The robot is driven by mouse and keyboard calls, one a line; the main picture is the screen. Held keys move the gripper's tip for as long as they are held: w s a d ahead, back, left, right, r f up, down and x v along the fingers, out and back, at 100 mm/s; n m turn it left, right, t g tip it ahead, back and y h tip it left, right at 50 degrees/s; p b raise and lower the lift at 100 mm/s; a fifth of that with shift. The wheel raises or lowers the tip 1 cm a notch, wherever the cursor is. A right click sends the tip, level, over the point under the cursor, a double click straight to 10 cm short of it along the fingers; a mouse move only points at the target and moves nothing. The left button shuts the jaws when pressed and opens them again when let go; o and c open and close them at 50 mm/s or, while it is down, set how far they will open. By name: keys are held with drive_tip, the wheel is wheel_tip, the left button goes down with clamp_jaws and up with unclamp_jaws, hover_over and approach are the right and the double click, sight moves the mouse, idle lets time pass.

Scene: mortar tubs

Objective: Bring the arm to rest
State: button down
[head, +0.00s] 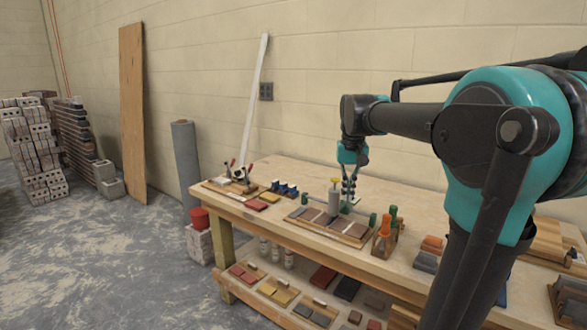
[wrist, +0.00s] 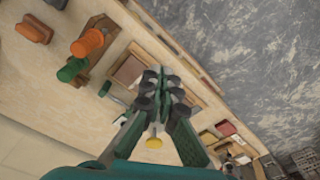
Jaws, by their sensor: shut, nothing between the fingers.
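My gripper (head: 349,190) hangs from my teal and black arm over the wooden workbench (head: 285,178) in the head view. Its fingers point down above the wooden tray (head: 345,238) of brown and grey tiles. In the wrist view the black fingertips (wrist: 163,90) are together with nothing between them. The fingers cover part of the tray there. A grey bottle with a yellow top (head: 335,195) stands close to the left of my gripper in the head view. I cannot tell whether they touch.
An orange-handled tool (head: 384,225) and green-handled tools stand in a wooden holder right of the tray. Blue blocks (head: 284,188) and a board with clamps (head: 230,185) lie at left. A lower shelf holds coloured tiles. The floor (head: 120,250) at left is clear.

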drive_tip(key=s+d+f+t, duration=0.1)
drive_tip(key=s+f, duration=0.9)
drive_tip(key=f, duration=0.3)
drive_tip(key=s+d+f+n+t, duration=0.1)
drive_tip(key=s+d+f+t, duration=0.1)
drive_tip(key=s+f, duration=0.7)
wheel_tip(320, 180, down, 4)
drive_tip(key=shift+s, duration=0.4)
